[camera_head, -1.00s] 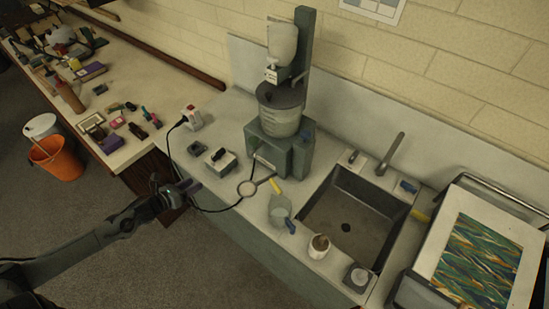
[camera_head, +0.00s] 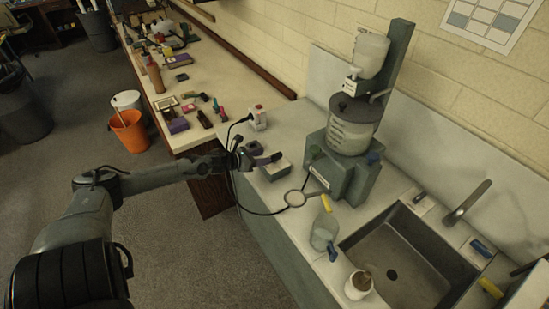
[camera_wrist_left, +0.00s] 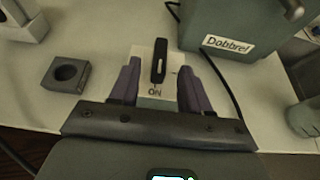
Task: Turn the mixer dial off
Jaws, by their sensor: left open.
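The mixer dial is a black bar knob (camera_wrist_left: 159,62) on a pale box with the word ON printed at its near end. The knob stands nearly upright in the left wrist view. In the head view its box (camera_head: 276,170) lies on the counter, partly hidden by my left gripper (camera_head: 268,158). In the left wrist view my left gripper (camera_wrist_left: 160,75) is open, its two purple fingers on either side of the box. I cannot tell whether they touch it. The grey-green mixer (camera_head: 352,150) stands to the right of the box. My right gripper is not in view.
A grey block with a round hole (camera_wrist_left: 66,74) sits left of the dial box. A white box with a red top (camera_head: 258,118) stands behind. A black cable runs near the dial. A ring-shaped tool (camera_head: 295,198), a clear jug (camera_head: 323,232) and the sink (camera_head: 400,262) are right.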

